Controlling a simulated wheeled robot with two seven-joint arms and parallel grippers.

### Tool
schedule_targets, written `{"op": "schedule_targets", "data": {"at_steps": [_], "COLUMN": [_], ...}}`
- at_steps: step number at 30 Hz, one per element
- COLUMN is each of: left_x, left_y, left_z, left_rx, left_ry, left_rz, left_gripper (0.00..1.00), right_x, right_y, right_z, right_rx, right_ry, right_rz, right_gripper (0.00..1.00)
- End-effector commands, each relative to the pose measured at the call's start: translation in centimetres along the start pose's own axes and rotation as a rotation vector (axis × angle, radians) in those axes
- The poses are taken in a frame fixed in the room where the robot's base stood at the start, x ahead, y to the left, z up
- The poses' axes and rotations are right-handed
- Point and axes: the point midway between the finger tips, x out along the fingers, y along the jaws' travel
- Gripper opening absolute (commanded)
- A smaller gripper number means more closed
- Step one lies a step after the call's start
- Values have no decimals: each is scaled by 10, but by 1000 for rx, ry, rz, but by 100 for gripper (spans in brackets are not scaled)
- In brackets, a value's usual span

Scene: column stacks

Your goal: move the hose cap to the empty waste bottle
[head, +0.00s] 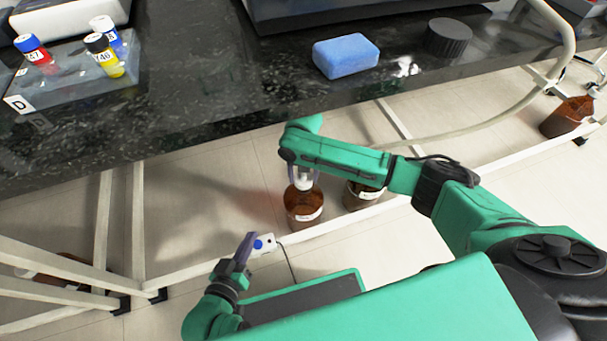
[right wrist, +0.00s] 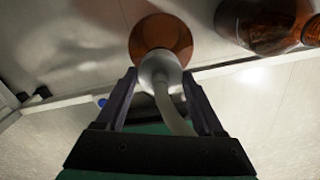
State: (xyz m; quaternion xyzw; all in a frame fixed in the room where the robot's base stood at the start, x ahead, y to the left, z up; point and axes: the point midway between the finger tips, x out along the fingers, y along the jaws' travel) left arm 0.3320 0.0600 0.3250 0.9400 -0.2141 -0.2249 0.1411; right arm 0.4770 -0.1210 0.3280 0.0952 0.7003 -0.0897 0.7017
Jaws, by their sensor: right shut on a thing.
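The white hose cap (right wrist: 160,70) is between the fingers of my right gripper (right wrist: 158,92), with the pale hose (right wrist: 172,112) running from it. In the right wrist view the cap overlaps the mouth of a round brown bottle (right wrist: 158,33); I cannot tell whether it is seated. In the head view my right gripper (head: 303,178) points down over this brown bottle (head: 304,207) under the bench edge. A second brown bottle (head: 362,196) stands just right of it, partly behind my right arm. My left gripper (head: 243,250) is low at the left; its opening is unclear.
The dark bench top (head: 200,120) overhangs the floor area. It holds a blue sponge (head: 346,56), a black knurled lid (head: 449,38) and vials on a tray (head: 75,80). White frame rails (head: 345,222) pass near the bottles. A white box with blue button (head: 263,244) sits by my left gripper.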

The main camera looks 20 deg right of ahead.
Motion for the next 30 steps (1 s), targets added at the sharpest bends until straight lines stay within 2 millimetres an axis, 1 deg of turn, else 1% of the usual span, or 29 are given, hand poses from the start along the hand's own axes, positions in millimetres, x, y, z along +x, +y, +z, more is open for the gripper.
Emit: {"op": "schedule_targets", "data": {"at_steps": [8,19,30], "left_x": [0,0,0], "left_y": [0,0,0], "left_z": [0,0,1], "left_rx": [0,0,0], "left_ry": [0,-1,-2], "left_rz": [0,0,0], "left_gripper": [0,0,0], "right_x": [1,9,9], "right_y": [0,0,0], "right_z": [0,0,0], "right_rx": [0,-1,0], "right_ry": [1,0,0], "right_rz": [0,0,0], "right_gripper": [16,16,16]}}
